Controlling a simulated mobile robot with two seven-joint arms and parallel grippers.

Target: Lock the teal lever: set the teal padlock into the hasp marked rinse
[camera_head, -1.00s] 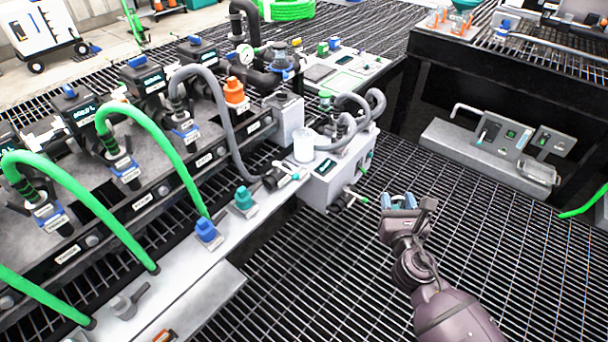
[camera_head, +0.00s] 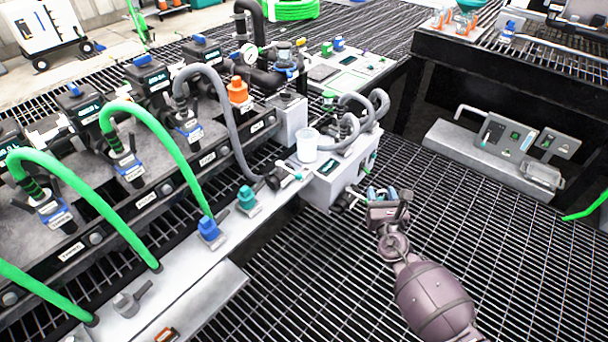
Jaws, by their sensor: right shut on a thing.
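My right gripper (camera_head: 382,195) is at the centre right, just right of the grey control box (camera_head: 325,190). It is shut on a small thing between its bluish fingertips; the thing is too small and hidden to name. A thin lever with a green tip (camera_head: 358,193) sticks out of the box's front, close to the gripper; I cannot tell whether they touch. A teal block-like fitting (camera_head: 247,198) stands on the pale ledge, beside a blue one (camera_head: 210,229). I cannot make out a padlock, a hasp or a rinse label for certain. My left gripper is not in view.
A white cup (camera_head: 307,146) and grey hoses (camera_head: 352,112) sit on top of the box. Green hoses (camera_head: 170,150) arch over the manifold at left. A grey panel unit (camera_head: 490,150) stands at right. Open grating (camera_head: 310,270) lies around my right arm.

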